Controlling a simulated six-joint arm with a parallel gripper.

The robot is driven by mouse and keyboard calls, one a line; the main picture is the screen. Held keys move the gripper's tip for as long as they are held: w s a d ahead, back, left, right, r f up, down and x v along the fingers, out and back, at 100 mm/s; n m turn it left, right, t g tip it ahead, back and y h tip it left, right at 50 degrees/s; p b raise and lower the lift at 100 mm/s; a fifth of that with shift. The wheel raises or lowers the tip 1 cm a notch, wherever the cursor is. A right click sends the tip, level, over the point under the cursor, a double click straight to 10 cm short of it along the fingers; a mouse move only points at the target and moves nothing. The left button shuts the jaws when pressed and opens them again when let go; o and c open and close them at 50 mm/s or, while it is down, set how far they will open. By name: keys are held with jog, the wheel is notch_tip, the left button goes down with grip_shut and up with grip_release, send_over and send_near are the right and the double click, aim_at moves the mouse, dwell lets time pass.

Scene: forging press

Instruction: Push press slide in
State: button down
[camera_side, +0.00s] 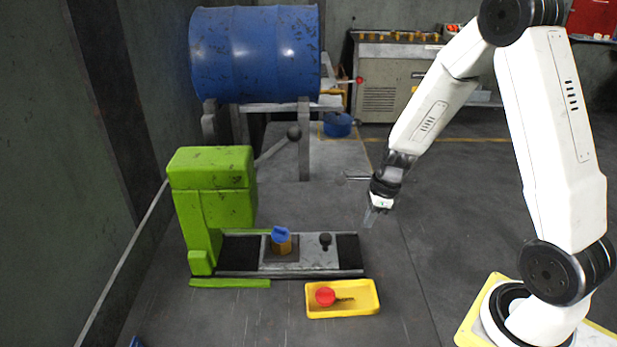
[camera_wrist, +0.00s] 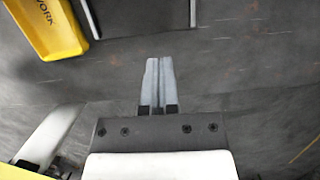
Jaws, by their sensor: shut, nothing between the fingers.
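The green press (camera_side: 212,205) stands at the left, with a lever ending in a dark ball (camera_side: 293,132) at its upper right. Its slide (camera_side: 318,258) is a grey metal plate on a dark rail, drawn out to the right of the green body. A dark knob (camera_side: 325,240) stands on the slide. A brass-coloured piece with a blue top (camera_side: 281,240) sits on the slide, left of the knob. My gripper (camera_side: 369,218) is shut and empty, above and to the right of the slide's right end. Its closed fingers also show in the wrist view (camera_wrist: 159,75).
A yellow tray (camera_side: 372,306) with a red round piece (camera_side: 325,296) lies in front of the slide. It also shows in the wrist view (camera_wrist: 45,28). A blue drum (camera_side: 255,55) lies on a stand behind. Floor right of the slide is clear.

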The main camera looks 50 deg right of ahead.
aim_at(306, 243)
jog(key=x, duration=0.6)
jog(key=shift+f, duration=0.2)
jog(key=shift+w+a+r, duration=0.1)
jog(key=shift+w+a, duration=1.35)
jog(key=shift+w+a, duration=3.25)
jog(key=shift+s+d, duration=0.1)
